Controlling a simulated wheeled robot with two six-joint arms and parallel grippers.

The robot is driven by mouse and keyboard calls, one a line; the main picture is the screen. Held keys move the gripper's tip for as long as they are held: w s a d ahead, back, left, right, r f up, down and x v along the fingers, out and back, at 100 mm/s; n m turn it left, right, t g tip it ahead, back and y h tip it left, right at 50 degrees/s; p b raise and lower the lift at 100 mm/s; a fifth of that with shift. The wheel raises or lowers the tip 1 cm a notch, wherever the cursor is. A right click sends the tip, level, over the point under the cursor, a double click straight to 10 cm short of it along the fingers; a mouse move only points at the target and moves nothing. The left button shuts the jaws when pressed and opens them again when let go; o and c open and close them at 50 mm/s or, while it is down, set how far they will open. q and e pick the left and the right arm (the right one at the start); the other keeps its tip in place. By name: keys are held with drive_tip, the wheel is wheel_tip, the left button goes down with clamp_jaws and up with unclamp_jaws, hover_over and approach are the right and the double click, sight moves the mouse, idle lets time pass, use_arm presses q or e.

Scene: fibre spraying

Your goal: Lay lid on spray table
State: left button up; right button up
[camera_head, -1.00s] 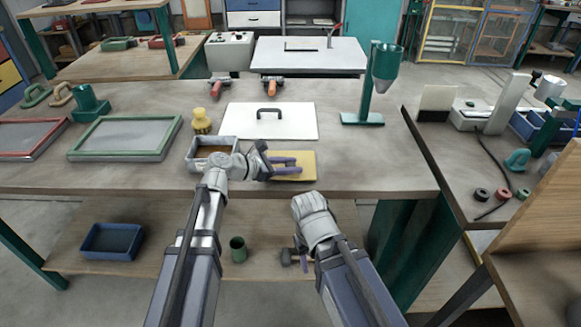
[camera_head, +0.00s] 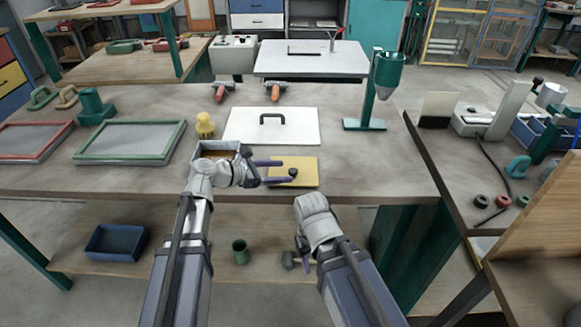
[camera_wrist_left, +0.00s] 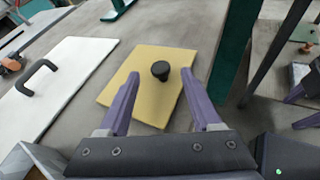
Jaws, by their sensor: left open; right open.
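A flat yellow board (camera_head: 308,182) with a round black knob (camera_head: 293,171) lies near the front edge of the table. A larger white board (camera_head: 235,128) with a black bar handle (camera_head: 271,118) lies behind it. Both look like lids. My left gripper (camera_head: 283,172) is open and empty over the yellow board. In the left wrist view its purple fingertips (camera_wrist_left: 160,78) are on either side of the knob (camera_wrist_left: 160,71), which seems just ahead of them. My right gripper (camera_head: 303,256) hangs low before the table edge, partly hidden by its arm, and is open and empty.
A grey tray (camera_head: 232,147) with brown contents and a yellow brush (camera_head: 205,126) stand left of the boards. A green funnel stand (camera_head: 364,124) is at the right. Framed screens (camera_head: 130,140) lie left. A white-topped table (camera_head: 312,65) stands behind.

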use_arm(q)
drive_tip(key=p+v, duration=0.2)
drive_tip(key=v, duration=0.5)
drive_tip(key=s+d+f+m+g+y, duration=0.2)
drive_tip(key=s+d+f+m+g, duration=0.25)
drive_tip(key=d+f+m, duration=0.2)
drive_tip(key=s+a+f+m+g+y, duration=0.1)
drive_tip(key=s+f+m+y, duration=0.2)
drive_tip(key=m, duration=0.7)
drive_tip(key=s+a+f+m+g+y, duration=0.1)
drive_tip(key=s+f+m+y, duration=0.3)
drive_tip(key=s+m+y, duration=0.4)
drive_tip(key=shift+s+a+m, duration=0.25)
drive_tip(key=shift+s+m, duration=0.6)
drive_tip(key=shift+s, duration=0.2)
